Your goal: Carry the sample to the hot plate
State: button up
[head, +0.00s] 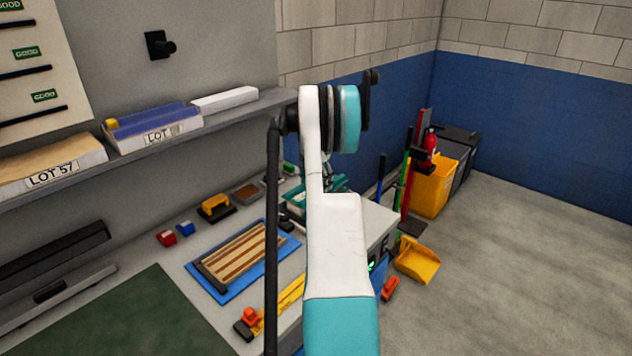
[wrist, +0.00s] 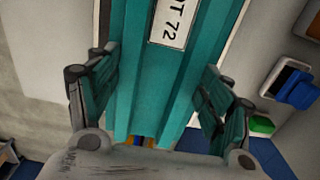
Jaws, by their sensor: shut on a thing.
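My gripper (wrist: 158,88) has its two teal-padded fingers on either side of a teal ribbed piece (wrist: 127,65), and it is shut on it. I take this piece as the sample. It bears a white label (wrist: 172,22) whose visible part reads "T 72". Its far end runs out of the wrist view. In the head view my arm hides most of the gripper and the piece. A pale box-like unit (head: 378,218) with a small green light stands behind my arm at the bench's right end. I cannot tell whether it is the hot plate.
A striped board lies on a blue mat (head: 216,289) on the bench. A shelf above holds a "LOT 57" box (head: 52,177).

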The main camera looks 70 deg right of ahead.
jog(key=shift+f, duration=0.4)
jog(key=o, duration=1.1)
jog(key=shift+c, duration=0.2)
notch_tip(320, 180, up, 12)
jog(key=shift+r, duration=0.1)
